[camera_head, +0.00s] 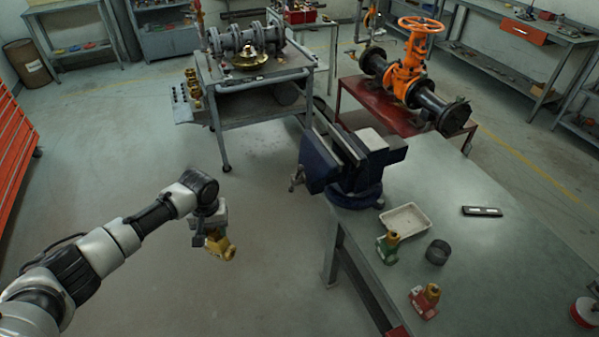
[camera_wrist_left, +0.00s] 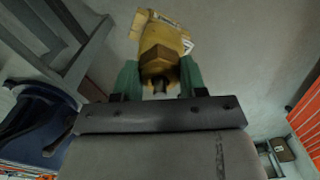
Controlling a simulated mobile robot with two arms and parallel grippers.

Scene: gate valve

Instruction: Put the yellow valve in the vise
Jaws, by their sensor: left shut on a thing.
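The yellow valve (camera_head: 219,246) hangs in my left gripper (camera_head: 208,238), left of the workbench and above the open floor. My left gripper is shut on it. In the left wrist view the yellow valve (camera_wrist_left: 162,52) sits between the two green fingers, its hex end towards the camera. The blue vise (camera_head: 350,165) is mounted at the near bench's far left corner, up and right of the gripper and apart from it. Its jaws show a dark gap between them. Part of the vise (camera_wrist_left: 40,125) shows at the left of the wrist view. My right gripper is out of view.
On the workbench (camera_head: 480,255) are a white tray (camera_head: 405,220), a green valve (camera_head: 388,248), a dark cup (camera_head: 437,252), another brass-coloured valve on a red base (camera_head: 425,300) and a black level (camera_head: 482,211). A grey cart (camera_head: 265,120) stands behind. Floor around the gripper is clear.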

